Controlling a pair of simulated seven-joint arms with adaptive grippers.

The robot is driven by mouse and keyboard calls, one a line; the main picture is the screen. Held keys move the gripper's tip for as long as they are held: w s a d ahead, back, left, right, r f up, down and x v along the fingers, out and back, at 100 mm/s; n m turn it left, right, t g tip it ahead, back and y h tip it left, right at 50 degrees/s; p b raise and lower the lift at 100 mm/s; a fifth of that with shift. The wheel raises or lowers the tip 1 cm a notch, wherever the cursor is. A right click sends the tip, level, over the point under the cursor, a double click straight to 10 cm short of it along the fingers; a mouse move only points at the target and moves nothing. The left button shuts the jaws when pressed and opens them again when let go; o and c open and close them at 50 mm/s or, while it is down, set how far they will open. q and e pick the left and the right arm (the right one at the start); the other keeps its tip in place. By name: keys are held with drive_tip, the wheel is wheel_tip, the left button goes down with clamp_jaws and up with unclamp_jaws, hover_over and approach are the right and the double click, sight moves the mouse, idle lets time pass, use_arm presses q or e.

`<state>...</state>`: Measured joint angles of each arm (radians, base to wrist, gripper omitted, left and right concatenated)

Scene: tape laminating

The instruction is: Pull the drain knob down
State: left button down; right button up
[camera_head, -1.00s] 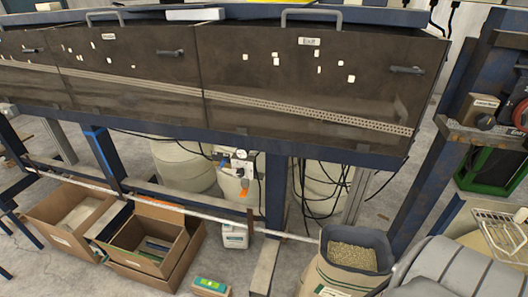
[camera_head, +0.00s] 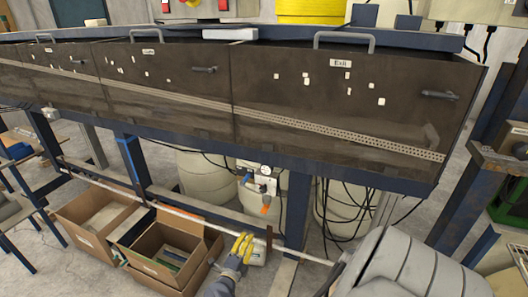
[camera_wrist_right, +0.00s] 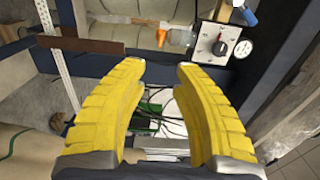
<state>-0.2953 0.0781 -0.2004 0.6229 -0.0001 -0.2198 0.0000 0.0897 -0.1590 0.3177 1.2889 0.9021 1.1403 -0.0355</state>
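The orange handle (camera_head: 265,208), which looks like the drain knob, hangs below the valve unit under the machine. My right gripper (camera_head: 240,243) is in front of and below the handle in the head view. Its yellow fingers (camera_wrist_right: 160,68) are apart, with nothing between them. The handle is not touched as far as I can see. My left gripper is not in view.
A control box (camera_wrist_right: 216,43) with a black knob and a gauge (camera_wrist_right: 242,49) is close on the right. A blue post (camera_head: 295,205) stands right of the valve. A white rail (camera_head: 190,213) crosses in front. Cardboard boxes (camera_head: 170,245) stand on the floor at left.

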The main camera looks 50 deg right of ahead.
sight(264, 210)
drive_tip(key=shift+m+g, duration=0.3)
drive_tip(key=x, duration=1.7)
drive_tip(key=shift+d+r, duration=0.2)
drive_tip(key=shift+r, duration=0.1)
clamp_jaws()
